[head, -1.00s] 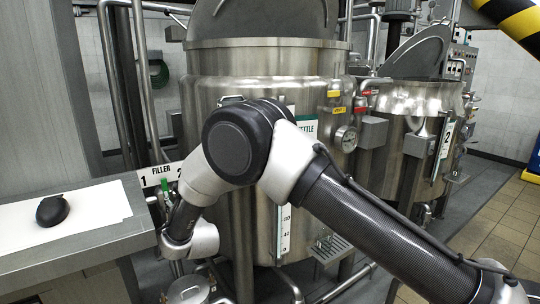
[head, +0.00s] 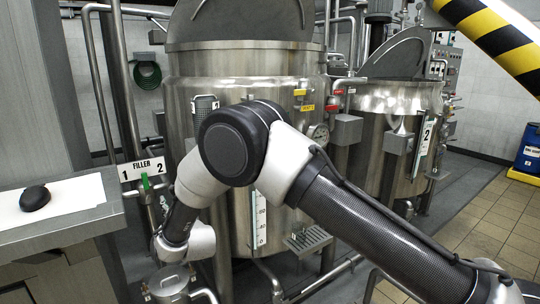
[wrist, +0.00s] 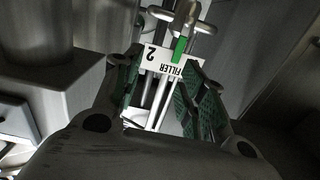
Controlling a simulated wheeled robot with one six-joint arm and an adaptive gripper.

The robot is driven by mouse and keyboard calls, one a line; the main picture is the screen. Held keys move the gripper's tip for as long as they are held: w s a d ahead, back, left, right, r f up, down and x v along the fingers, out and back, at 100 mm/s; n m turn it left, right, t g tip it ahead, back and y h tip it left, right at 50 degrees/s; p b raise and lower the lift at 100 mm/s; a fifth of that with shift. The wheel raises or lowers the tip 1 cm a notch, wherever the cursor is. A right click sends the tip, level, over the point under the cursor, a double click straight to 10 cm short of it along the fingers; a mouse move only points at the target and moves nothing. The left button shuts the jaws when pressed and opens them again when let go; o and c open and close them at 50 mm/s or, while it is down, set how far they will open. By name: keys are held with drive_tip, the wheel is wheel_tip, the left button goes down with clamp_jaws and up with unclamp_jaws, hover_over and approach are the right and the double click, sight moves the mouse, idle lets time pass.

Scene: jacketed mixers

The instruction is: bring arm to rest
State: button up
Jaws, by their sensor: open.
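My gripper (wrist: 160,68) shows in the wrist view with its two green-padded fingers apart and nothing held between them. Beyond the fingers are the FILLER sign (wrist: 155,62), upside down there, and a green-handled valve (wrist: 181,46). In the head view my arm (head: 240,145) is bent in front of the large steel vessel (head: 250,75), with its wrist hanging low near the filler pipes. The fingers cannot be made out in the head view.
A steel counter (head: 60,232) with a black mouse (head: 35,198) stands at the left. The FILLER sign (head: 142,168) is just left of my wrist. A second vessel (head: 390,100) and a striped beam (head: 495,40) are at the right. Tiled floor (head: 480,225) is clear there.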

drive_tip(key=s+d+f+n+g+h, duration=0.2)
drive_tip(key=s+f+g, duration=0.4)
drive_tip(key=f, duration=0.6)
drive_tip(key=s+d+g+h, duration=0.2)
drive_tip(key=s+d+g, duration=0.1)
drive_tip(key=s+d, duration=0.15)
drive_tip(key=s+d+r+m+g+h, duration=0.1)
drive_tip(key=s+d+r+g+h, duration=0.15)
drive_tip(key=d+r, duration=0.65)
drive_tip(key=s+d+r+m+g+h, duration=0.1)
drive_tip(key=s+d+r, duration=0.2)
drive_tip(key=d, duration=1.2)
drive_tip(key=s+d+r+g+h, duration=0.1)
drive_tip(key=s+d+r+g, duration=0.15)
drive_tip(key=d+r, duration=0.6)
drive_tip(key=s+d+r+m+t, duration=0.1)
drive_tip(key=s+d+r+m, duration=0.1)
drive_tip(key=s+d, duration=0.3)
drive_tip(key=s+d+r+m+t+h, duration=0.1)
drive_tip(key=s+d+r, duration=0.4)
drive_tip(key=d, duration=0.9)
drive_tip(key=s+d+r+m+t, duration=0.3)
drive_tip(key=s+d+r, duration=0.1)
drive_tip(key=d, duration=0.5)
drive_tip(key=shift+s+d+r+m, duration=0.15)
drive_tip(key=shift+s+d+m, duration=0.25)
drive_tip(key=shift+s, duration=0.25)
drive_tip(key=shift+h, duration=0.25)
